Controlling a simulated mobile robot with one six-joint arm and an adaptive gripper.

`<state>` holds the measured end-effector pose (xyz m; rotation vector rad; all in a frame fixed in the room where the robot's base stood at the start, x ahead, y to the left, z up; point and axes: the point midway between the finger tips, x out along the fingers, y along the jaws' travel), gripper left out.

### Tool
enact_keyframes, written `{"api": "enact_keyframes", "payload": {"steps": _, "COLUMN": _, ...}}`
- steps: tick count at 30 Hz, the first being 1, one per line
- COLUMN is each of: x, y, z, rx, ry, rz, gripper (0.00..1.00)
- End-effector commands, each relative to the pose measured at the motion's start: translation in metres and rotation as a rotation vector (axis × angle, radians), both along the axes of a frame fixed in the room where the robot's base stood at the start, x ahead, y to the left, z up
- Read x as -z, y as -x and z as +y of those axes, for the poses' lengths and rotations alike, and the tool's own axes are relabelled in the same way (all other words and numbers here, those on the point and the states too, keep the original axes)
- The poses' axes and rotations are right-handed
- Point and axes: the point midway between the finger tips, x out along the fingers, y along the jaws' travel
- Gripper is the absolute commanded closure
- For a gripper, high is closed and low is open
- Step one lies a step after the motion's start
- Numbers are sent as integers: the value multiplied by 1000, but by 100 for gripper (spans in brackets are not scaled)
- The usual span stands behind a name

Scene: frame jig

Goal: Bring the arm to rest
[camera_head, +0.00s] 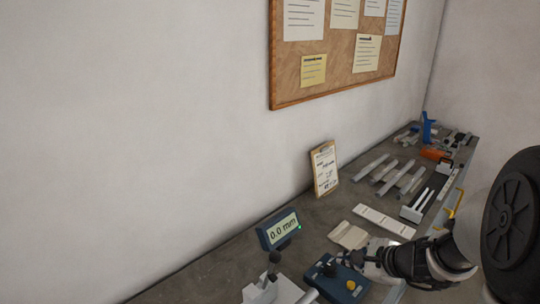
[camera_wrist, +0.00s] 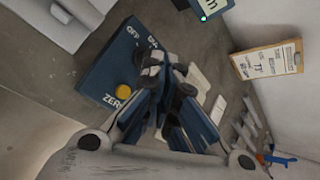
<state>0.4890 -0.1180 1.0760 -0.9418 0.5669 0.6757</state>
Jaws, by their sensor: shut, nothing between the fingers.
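My gripper (camera_head: 365,259) is low over the front of the workbench, beside and above a blue control box (camera_head: 327,283). In the wrist view its fingers (camera_wrist: 168,82) are shut with nothing between them. The box (camera_wrist: 108,62) carries the words OFF and ZERO and a yellow button (camera_wrist: 123,91), partly covered by the fingers. I cannot tell whether the fingertips touch the box. My arm reaches in from the right edge of the head view.
A display (camera_head: 280,230) reads 0.0 mm behind the box. A clipboard (camera_head: 324,168) leans at the wall.

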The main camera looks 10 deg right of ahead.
Motion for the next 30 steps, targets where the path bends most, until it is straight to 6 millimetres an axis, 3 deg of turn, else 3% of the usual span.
{"api": "enact_keyframes", "payload": {"steps": 2, "x": -24, "y": 9, "z": 32, "rx": -147, "ry": 70, "rz": -31, "gripper": 100}}
{"api": "enact_keyframes", "payload": {"steps": 6, "x": -64, "y": 53, "z": 100, "rx": -523, "ry": 270, "rz": -82, "gripper": 100}}
{"api": "enact_keyframes", "payload": {"steps": 9, "x": -82, "y": 98, "z": 135, "rx": -793, "ry": 441, "rz": -105, "gripper": 100}}
{"api": "enact_keyframes", "payload": {"steps": 12, "x": -93, "y": 146, "z": 152, "rx": -1042, "ry": 627, "rz": -116, "gripper": 100}}
{"api": "enact_keyframes", "payload": {"steps": 16, "x": -99, "y": 198, "z": 150, "rx": -1306, "ry": 876, "rz": -109, "gripper": 100}}
{"api": "enact_keyframes", "payload": {"steps": 21, "x": -105, "y": 236, "z": 130, "rx": -1500, "ry": 1130, "rz": -77, "gripper": 100}}
{"api": "enact_keyframes", "payload": {"steps": 30, "x": -109, "y": 249, "z": 115, "rx": -1570, "ry": 1245, "rz": -49, "gripper": 100}}
